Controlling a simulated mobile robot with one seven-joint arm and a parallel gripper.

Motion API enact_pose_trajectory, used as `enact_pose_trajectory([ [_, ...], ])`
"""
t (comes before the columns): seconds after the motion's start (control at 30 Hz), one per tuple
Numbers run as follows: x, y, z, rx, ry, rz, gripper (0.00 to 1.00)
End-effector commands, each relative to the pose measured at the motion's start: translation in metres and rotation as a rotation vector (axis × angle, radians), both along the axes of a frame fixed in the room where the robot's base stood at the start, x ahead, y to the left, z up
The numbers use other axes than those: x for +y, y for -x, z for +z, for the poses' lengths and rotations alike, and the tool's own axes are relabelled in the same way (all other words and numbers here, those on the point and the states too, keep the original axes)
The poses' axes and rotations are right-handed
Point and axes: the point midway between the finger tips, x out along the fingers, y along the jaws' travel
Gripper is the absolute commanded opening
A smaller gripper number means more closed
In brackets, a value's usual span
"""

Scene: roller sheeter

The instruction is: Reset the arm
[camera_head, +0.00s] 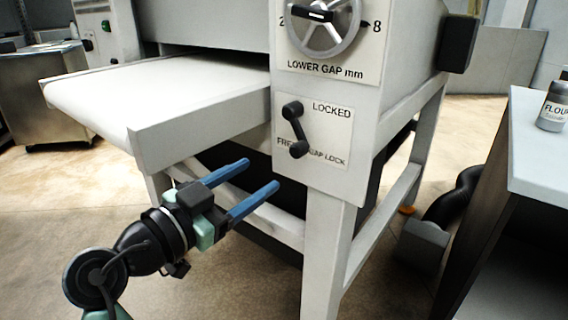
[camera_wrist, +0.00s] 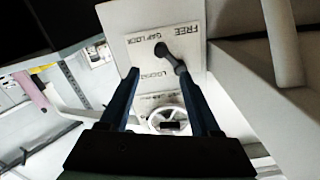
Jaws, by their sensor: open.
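My gripper (camera_head: 262,174) is open and empty, its two blue fingers apart, in front of and to the lower left of the gap lock panel in the head view. The gap lock lever (camera_head: 296,130) is black with a knob at each end. It slants between the LOCKED label above and the FREE label below, partly covering the lower text. In the wrist view my gripper (camera_wrist: 158,75) has its fingers spread below the lever (camera_wrist: 172,58), which appears upside down. No contact shows between the fingers and the lever.
The sheeter's lower gap handwheel (camera_head: 322,22) sits above the panel. A white feed table (camera_head: 130,88) sticks out to the left above my arm. The machine's white leg (camera_head: 326,250) stands right of my gripper. A bench (camera_head: 535,150) with a flour bottle (camera_head: 553,108) is at far right.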

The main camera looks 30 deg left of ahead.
Motion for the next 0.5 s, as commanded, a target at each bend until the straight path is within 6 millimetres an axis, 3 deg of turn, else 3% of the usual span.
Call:
enact_pose_trajectory([
  [0.17, -0.001, -0.001, 0.001, 0.0, -0.001, 0.0, 0.64],
  [0.27, -0.015, -0.01, 0.011, -0.007, -0.002, 0.014, 0.64],
  [0.37, -0.046, -0.025, 0.037, -0.037, 0.001, 0.052, 0.64],
  [0.5, -0.111, -0.032, 0.105, -0.183, 0.042, 0.119, 0.64],
])
